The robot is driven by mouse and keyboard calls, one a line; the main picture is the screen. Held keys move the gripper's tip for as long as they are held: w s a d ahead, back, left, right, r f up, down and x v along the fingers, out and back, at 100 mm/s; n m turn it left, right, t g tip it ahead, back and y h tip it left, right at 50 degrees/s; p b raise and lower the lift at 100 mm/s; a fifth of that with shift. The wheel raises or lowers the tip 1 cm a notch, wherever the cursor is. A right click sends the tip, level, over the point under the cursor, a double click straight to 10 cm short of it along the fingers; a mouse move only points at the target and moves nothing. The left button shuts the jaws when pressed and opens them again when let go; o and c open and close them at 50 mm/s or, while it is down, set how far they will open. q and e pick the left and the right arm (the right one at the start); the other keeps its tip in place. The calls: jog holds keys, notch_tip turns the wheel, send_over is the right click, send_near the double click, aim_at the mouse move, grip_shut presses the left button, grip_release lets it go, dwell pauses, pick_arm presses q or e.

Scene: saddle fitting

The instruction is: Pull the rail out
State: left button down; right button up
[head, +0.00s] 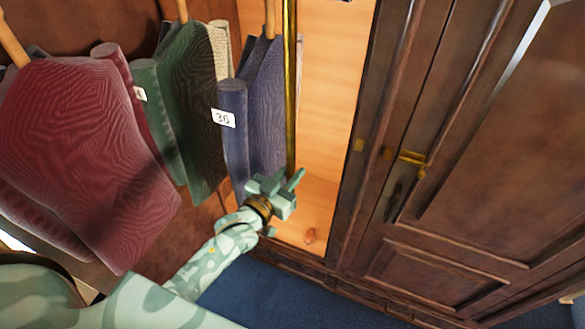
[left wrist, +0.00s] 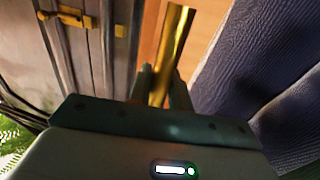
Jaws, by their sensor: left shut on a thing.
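The rail is an upright brass-coloured bar (head: 291,80) at the front of the wardrobe opening, just right of the hanging clothes. My left gripper (head: 289,183) is at the bar's lower end and shut on it. In the left wrist view the bar (left wrist: 174,45) stands between the two fingers of my left gripper (left wrist: 163,88). The fingers cover its lowest part, and its top end is out of view in the head view. My right gripper is in neither view.
Red (head: 75,150), green (head: 190,110) and blue (head: 262,100) garments hang left of the bar, the blue one closest. A dark wooden door (head: 470,180) with a brass latch (head: 412,159) stands to the right. Blue carpet (head: 262,295) lies clear below.

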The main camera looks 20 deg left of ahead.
pick_arm(q)
jog(key=c, duration=1.3)
grip_release()
jog(key=shift+w, duration=0.1)
jog(key=b+v, duration=0.2)
jog(key=v, duration=1.4)
jog(key=shift+a, duration=0.1)
